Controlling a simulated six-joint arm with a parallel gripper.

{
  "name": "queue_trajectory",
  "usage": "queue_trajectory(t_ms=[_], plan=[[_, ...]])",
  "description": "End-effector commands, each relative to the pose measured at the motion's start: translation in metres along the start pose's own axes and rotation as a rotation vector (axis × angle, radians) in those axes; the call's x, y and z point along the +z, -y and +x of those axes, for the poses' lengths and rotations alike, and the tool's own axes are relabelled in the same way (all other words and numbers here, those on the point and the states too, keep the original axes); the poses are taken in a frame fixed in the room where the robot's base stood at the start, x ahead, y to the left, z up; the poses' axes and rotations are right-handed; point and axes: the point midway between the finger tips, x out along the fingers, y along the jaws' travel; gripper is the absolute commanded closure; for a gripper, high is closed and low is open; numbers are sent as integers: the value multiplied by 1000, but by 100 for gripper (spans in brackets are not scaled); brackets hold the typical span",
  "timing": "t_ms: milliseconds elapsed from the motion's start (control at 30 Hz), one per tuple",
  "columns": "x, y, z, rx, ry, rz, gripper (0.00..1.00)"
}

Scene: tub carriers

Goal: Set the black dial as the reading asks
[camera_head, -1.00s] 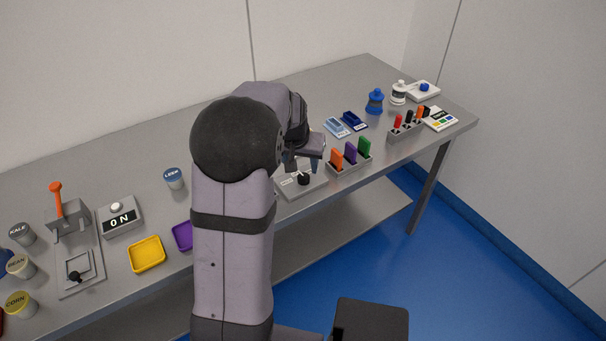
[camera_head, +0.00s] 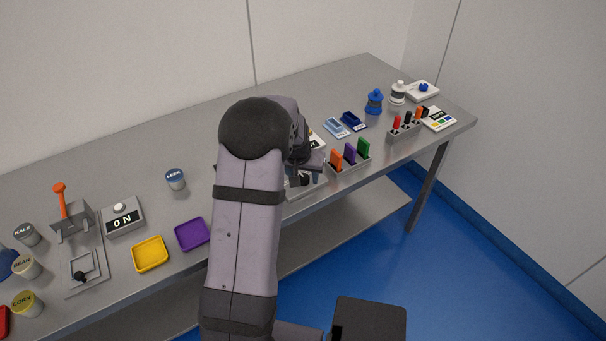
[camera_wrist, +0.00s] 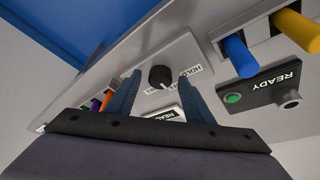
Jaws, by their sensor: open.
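The black dial (camera_wrist: 160,76) sits on a pale grey plate (camera_wrist: 190,50) in the wrist view. A label reading HOLD (camera_wrist: 190,72) is beside it, and other labels near it are partly hidden. Which way the dial points is too small to tell. A display plate (camera_wrist: 166,114) below the dial is partly covered by my gripper, so its reading cannot be made out in full. My gripper (camera_wrist: 160,88) is open, with one blue-grey finger on each side of the dial. I cannot tell whether they touch it. In the head view my arm covers part of the plate.
A rack with orange, purple and green pieces (camera_head: 350,154) stands right of the plate. Blue (camera_wrist: 240,55) and yellow (camera_wrist: 298,30) rods and a READY box (camera_wrist: 262,87) lie close by in the wrist view. Purple (camera_head: 192,234) and yellow (camera_head: 150,254) trays are to the left.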

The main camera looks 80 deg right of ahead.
Motion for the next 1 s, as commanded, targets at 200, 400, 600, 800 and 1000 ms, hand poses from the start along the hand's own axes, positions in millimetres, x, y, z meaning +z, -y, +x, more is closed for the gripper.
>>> queue_trajectory(t_ms=[200,400,600,800,1000], plan=[[0,0,0,0,0,0,65],[0,0,0,0,0,0,94],[0,0,0,5,0,10,94],[0,1,2,25,-1,59,94],[1,2,4,67,-2,160,94]])
